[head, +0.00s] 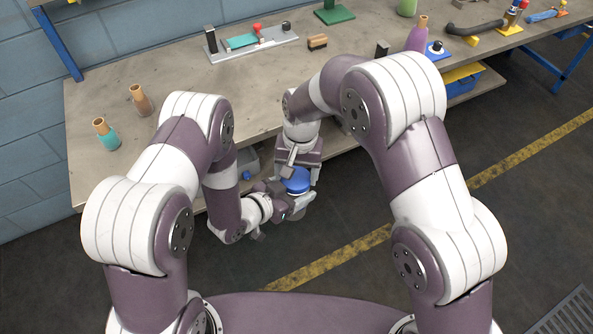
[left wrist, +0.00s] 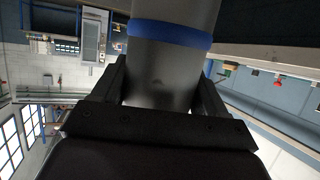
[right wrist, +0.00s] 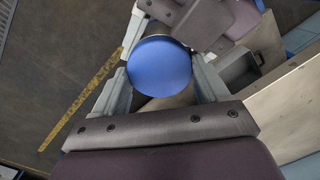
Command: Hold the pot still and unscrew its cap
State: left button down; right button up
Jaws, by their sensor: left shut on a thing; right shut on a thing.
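The grey pot (left wrist: 157,75) is held in the air in front of the workbench, with its round blue cap (head: 296,178) facing up. My left gripper (head: 287,208) is shut on the pot's body from the side; its fingers flank the grey wall in the left wrist view, where a blue band (left wrist: 170,34) also crosses the pot. My right gripper (right wrist: 160,82) is shut on the cap from above, one finger on each side of the blue disc (right wrist: 160,66) in the right wrist view. The cap's thread is hidden.
The workbench (head: 185,75) is behind the pot, with a lower shelf under it. Two bottles (head: 105,134) (head: 140,100) stand at its left end. A fixture with a green plate (head: 242,42) and a brown brush (head: 317,42) are farther back. The floor below is clear.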

jog(key=o, duration=1.2)
jog(key=shift+c, duration=0.2)
notch_tip(320, 180, up, 4)
jog(key=shift+w+d+r, duration=0.1)
jog(key=shift+r, duration=0.35)
jog(key=shift+c, duration=0.3)
notch_tip(320, 180, up, 3)
jog(key=shift+d+f+m, duration=0.15)
jog(key=shift+m, duration=0.95)
jog(key=f, duration=0.7)
jog(key=shift+s+a+f, duration=0.2)
jog(key=shift+f, duration=0.2)
jog(key=shift+c, duration=0.3)
